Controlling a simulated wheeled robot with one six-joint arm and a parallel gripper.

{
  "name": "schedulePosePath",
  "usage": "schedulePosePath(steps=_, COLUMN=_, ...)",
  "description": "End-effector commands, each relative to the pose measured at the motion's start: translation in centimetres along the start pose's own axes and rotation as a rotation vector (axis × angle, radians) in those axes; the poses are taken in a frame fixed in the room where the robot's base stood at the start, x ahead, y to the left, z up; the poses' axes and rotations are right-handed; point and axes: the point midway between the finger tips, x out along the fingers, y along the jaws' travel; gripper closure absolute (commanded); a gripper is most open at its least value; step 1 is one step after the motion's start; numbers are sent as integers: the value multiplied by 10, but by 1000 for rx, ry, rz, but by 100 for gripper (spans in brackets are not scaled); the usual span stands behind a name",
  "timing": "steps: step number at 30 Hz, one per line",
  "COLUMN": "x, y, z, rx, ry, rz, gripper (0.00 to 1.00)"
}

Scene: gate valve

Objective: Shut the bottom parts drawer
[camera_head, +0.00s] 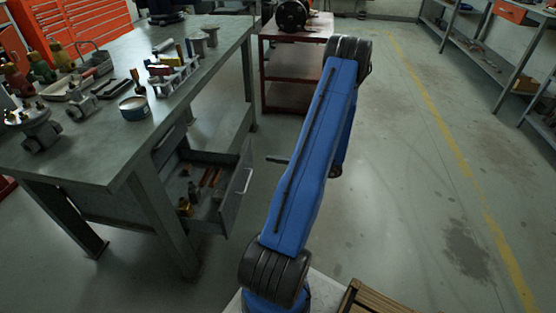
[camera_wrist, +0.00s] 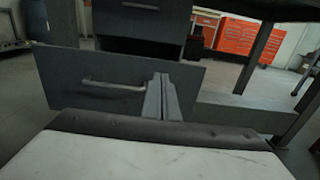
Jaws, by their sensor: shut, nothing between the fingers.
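The bottom parts drawer (camera_head: 232,196) is pulled out from under the workbench, with small brass-coloured and dark parts inside. Its grey front panel (camera_wrist: 70,72) and bar handle (camera_wrist: 118,84) face me in the wrist view, and the handle (camera_head: 248,180) also shows in the head view. A closed upper drawer (camera_wrist: 145,24) sits above it, set further back. My gripper (camera_wrist: 161,82) is shut and empty, in front of the bottom drawer's panel, right of its handle. The fingers (camera_head: 276,160) show as a dark tip right of the drawer in the head view. I cannot tell if they touch the panel.
The workbench (camera_head: 160,130) holds valves, tools and a blue tin (camera_head: 134,108). A dark red cart (camera_head: 292,62) stands behind. Metal shelves (camera_head: 490,50) line the right side. A wooden crate (camera_head: 375,300) is at the bottom. The floor to the right is clear.

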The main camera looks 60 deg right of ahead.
Motion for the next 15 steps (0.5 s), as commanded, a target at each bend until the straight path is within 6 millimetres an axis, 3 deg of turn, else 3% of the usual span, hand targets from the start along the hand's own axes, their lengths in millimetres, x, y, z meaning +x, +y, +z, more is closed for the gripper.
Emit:
schedulePosePath(steps=6, x=39, y=1, z=0, rx=0, ry=-1, rz=4, gripper=100)
schedulePosePath(steps=15, x=80, y=1, z=0, rx=0, ry=0, rz=4, gripper=100)
